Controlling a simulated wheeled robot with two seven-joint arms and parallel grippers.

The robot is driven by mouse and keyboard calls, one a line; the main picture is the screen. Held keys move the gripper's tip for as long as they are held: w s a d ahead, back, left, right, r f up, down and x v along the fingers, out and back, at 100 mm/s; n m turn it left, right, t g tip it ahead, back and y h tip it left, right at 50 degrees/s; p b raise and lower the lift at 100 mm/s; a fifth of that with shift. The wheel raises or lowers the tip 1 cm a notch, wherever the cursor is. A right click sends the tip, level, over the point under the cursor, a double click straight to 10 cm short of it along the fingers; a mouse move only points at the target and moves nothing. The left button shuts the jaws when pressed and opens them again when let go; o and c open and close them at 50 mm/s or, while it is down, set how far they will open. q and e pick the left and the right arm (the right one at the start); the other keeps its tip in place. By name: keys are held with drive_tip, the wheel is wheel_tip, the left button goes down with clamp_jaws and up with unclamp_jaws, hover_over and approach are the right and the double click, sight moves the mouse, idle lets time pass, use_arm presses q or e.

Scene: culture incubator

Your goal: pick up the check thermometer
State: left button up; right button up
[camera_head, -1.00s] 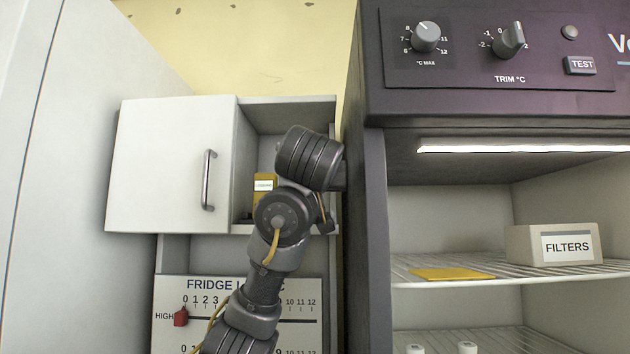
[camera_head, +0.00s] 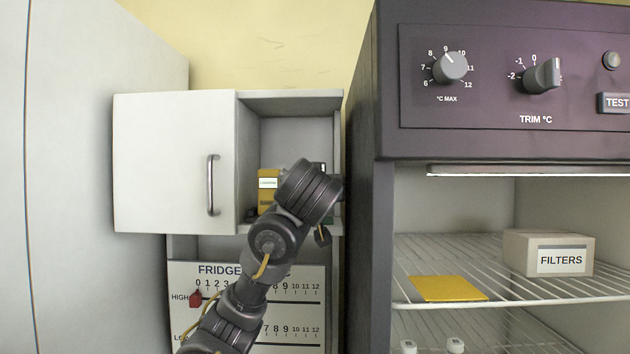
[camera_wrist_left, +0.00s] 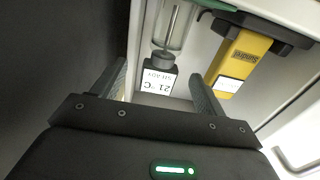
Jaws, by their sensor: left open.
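Whether the fingers reach the tube's depth I cannot tell.
A fridge log board (camera_head: 190,275) with a red marker hangs below. The dark incubator (camera_head: 375,200) stands close on the right, with a FILTERS box (camera_head: 548,254) and a yellow mat (camera_head: 448,288) on its rack.

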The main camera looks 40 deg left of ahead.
use_arm(q)
drive_tip(key=shift+w+r, duration=0.1)
drive_tip(key=p+x, duration=0.4)
drive_tip(key=shift+a+r, duration=0.25)
drive_tip(key=shift+w+a+f, duration=0.2)
drive_tip(key=shift+w+a, duration=0.1)
drive_tip(key=shift+a, duration=0.05)
drive_tip(key=shift+d, duration=0.15)
drive_tip(key=shift+c, duration=0.7)
drive_tip(key=c, duration=1)
